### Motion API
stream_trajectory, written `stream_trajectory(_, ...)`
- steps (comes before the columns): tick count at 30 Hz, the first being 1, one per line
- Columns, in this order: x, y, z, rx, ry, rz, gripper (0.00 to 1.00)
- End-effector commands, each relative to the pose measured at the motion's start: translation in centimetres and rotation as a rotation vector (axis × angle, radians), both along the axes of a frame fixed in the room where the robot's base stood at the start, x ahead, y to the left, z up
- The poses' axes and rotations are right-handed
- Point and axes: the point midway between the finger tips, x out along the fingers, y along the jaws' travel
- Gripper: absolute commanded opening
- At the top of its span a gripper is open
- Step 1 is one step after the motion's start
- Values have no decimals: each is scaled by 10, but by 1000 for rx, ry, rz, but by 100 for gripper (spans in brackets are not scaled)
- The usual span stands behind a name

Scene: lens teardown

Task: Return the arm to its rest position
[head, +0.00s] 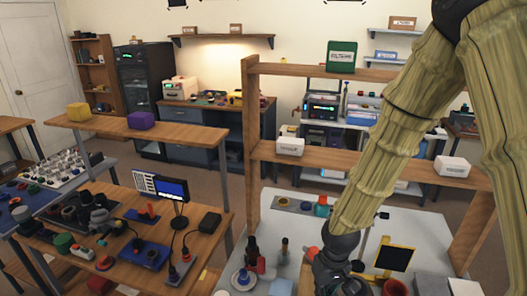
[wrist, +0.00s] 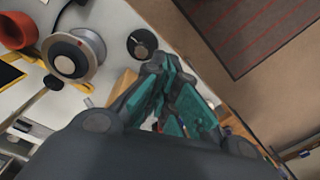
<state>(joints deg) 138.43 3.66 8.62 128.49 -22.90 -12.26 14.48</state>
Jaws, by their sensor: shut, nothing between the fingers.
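My gripper shows in the wrist view (wrist: 172,75) with its teal-padded fingers closed together and nothing held between them. It hangs over the edge of a white bench top (wrist: 115,25). In the head view my arm reaches down from the upper right in a tan ribbed sleeve. Its dark wrist end (head: 338,262) is low over the white bench, and the fingertips there are hidden or cut off by the frame's bottom edge.
A spool (wrist: 75,55), a red ring-shaped part (wrist: 18,35) and a dark round part (wrist: 142,43) lie near my gripper. A black panel with a yellow frame (head: 395,258) stands right of my wrist. A wooden shelf (head: 370,162) spans behind my arm, with white boxes on it.

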Motion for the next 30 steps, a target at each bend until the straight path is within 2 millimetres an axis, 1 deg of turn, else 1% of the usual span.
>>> stream_trajectory(1,-7,0,-16,6,8,-7,0)
stream_trajectory(5,-21,-1,-55,29,17,-30,0)
stream_trajectory(7,-33,-1,-82,42,21,-45,0)
stream_trajectory(9,-48,-1,-112,55,27,-65,0)
stream_trajectory(11,-60,-3,-136,63,28,-84,0)
stream_trajectory(12,-69,-4,-152,66,30,-95,0)
stream_trajectory(14,-82,-6,-174,71,30,-113,0)
stream_trajectory(15,-91,-8,-189,72,30,-124,0)
stream_trajectory(17,-105,-11,-211,71,29,-141,0)
stream_trajectory(18,-114,-14,-225,69,28,-154,0)
stream_trajectory(20,-129,-18,-245,64,27,-168,0)
stream_trajectory(21,-138,-20,-258,59,25,-179,0)
stream_trajectory(24,-164,-29,-289,43,21,-201,0)
stream_trajectory(27,-190,-39,-318,19,14,-222,0)
stream_trajectory(30,-213,-48,-340,-6,8,-237,0)
